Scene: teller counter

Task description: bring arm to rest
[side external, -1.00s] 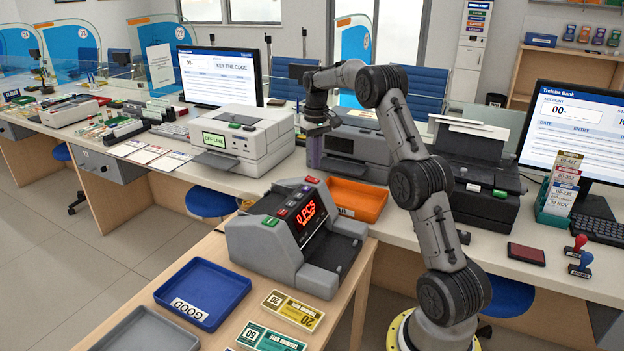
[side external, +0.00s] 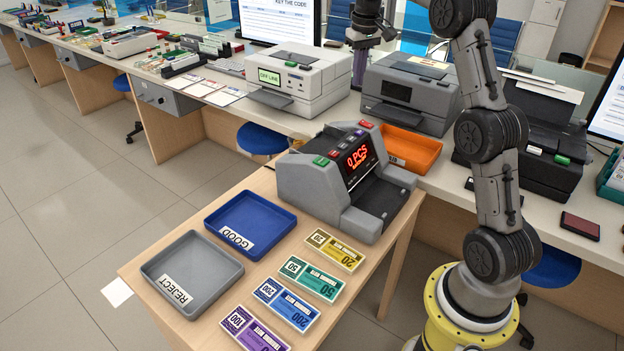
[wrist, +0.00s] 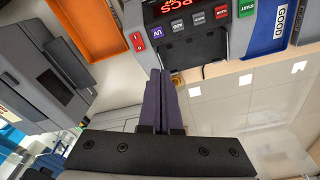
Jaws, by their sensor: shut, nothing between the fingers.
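My gripper (side external: 360,75) hangs in the air at the top of the side view, between the off-line printer and the darker grey printer. Its purple fingers are shut with nothing between them, as the wrist view (wrist: 160,95) also shows. The upper part of my arm is cut off by the top edge of the side view. The fingers are apart from the note counter (side external: 310,180), which stands on the small wooden table and reads "0 PCS". The counter (wrist: 190,25) lies beyond the fingertips in the wrist view.
The white printer (side external: 285,80) and grey printer (side external: 412,95) flank my gripper. An orange tray (side external: 420,150) is behind the note counter. Blue GOOD tray (side external: 250,222), grey REJECT tray (side external: 190,275) and several notes, including a yellow one (side external: 334,250), lie on the table. Open floor is at left.

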